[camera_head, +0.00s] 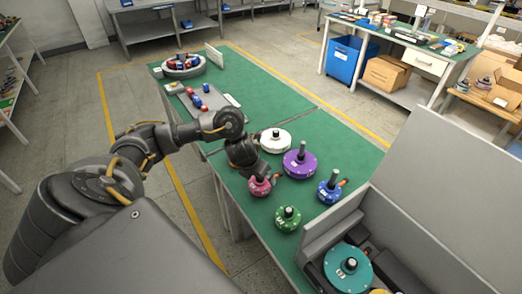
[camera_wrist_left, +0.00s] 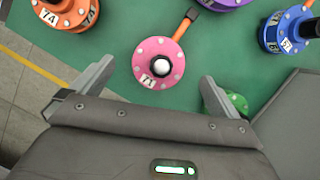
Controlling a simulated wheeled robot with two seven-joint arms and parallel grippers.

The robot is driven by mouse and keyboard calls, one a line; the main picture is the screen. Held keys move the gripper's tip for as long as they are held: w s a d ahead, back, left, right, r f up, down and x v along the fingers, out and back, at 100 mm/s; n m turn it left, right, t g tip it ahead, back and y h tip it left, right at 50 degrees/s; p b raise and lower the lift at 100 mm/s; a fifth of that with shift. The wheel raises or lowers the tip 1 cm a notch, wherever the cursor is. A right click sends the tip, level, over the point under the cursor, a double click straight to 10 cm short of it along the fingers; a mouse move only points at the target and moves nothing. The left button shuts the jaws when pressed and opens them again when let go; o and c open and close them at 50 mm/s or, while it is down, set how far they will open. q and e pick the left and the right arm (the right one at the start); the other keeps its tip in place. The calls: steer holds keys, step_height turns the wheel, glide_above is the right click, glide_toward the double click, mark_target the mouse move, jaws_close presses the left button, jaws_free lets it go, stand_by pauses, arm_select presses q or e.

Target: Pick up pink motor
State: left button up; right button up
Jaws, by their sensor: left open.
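The pink motor (camera_head: 260,188) is a round disc with a dark shaft, standing on the green table (camera_head: 315,118). In the left wrist view the pink motor (camera_wrist_left: 150,77) carries a label "71" and shows whole between the fingers. My left gripper (camera_wrist_left: 156,82) is open and empty, with one finger to each side of it in the picture. In the head view my left wrist (camera_head: 243,152) is just above and behind the pink motor, and the fingers are hard to make out. Whether the fingers touch the motor cannot be told. My right gripper is out of view.
Close by stand a purple motor (camera_head: 300,164), a blue motor (camera_head: 330,187), a green motor (camera_head: 288,218) and a white motor (camera_head: 275,141). An orange motor (camera_wrist_left: 66,10) shows in the wrist view. A grey box (camera_head: 318,236) holding a teal motor (camera_head: 347,268) is at right.

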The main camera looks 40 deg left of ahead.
arm_select(q)
steer(key=shift+x, duration=2.5)
steer(key=c, duration=1.6)
